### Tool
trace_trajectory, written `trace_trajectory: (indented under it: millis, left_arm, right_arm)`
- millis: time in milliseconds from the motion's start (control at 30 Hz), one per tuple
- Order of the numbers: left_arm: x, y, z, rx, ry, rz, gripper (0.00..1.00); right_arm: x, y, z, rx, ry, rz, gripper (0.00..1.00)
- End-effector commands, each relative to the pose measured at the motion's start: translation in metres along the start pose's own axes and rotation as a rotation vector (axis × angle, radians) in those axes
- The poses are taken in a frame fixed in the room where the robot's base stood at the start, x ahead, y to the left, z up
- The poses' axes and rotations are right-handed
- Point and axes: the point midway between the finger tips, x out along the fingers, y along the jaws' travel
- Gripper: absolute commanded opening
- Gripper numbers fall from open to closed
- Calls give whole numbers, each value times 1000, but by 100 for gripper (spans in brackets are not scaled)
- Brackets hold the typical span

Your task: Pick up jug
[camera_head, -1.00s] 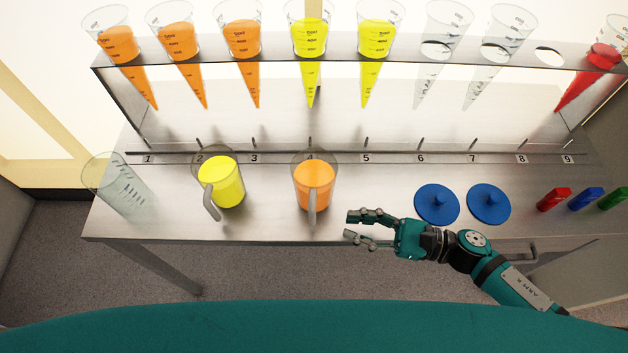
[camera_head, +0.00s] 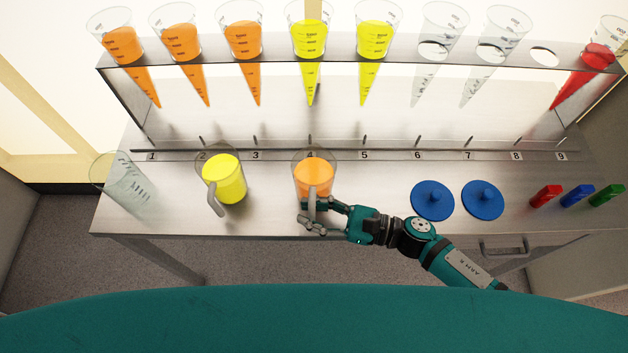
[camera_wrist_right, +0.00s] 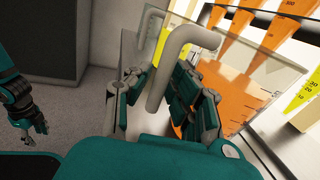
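The clear jug with orange liquid (camera_head: 314,174) stands upright on the steel table below label 4, its handle towards me. My right gripper (camera_head: 309,214) is at that handle, with its fingers spread on either side of it. In the right wrist view the grey jug handle (camera_wrist_right: 172,68) passes between the open fingers (camera_wrist_right: 160,98). The fingers do not look closed on it. A second jug with yellow liquid (camera_head: 223,180) stands to the left, also upright. My left gripper (camera_wrist_right: 36,122) shows small at the left of the wrist view, its fingers apart and empty.
An empty clear beaker (camera_head: 122,185) stands at the far left. Two blue lids (camera_head: 433,201) and red, blue and green blocks (camera_head: 577,196) lie at right. The rack (camera_head: 270,56) behind holds several cones. The table front edge (camera_head: 260,233) is close to the gripper.

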Motion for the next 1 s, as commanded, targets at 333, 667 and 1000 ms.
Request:
trace_trajectory:
  millis: [333, 667, 1000]
  left_arm:
    - [0, 0, -1, -1, 1, 0, 40]
    - [0, 0, -3, -1, 5, 0, 40]
    - [0, 0, -4, -2, 7, -1, 40]
  right_arm:
    - [0, 0, 0, 0, 0, 0, 0]
    - [0, 0, 2, -3, -4, 2, 0]
    - [0, 0, 10, -5, -4, 3, 0]
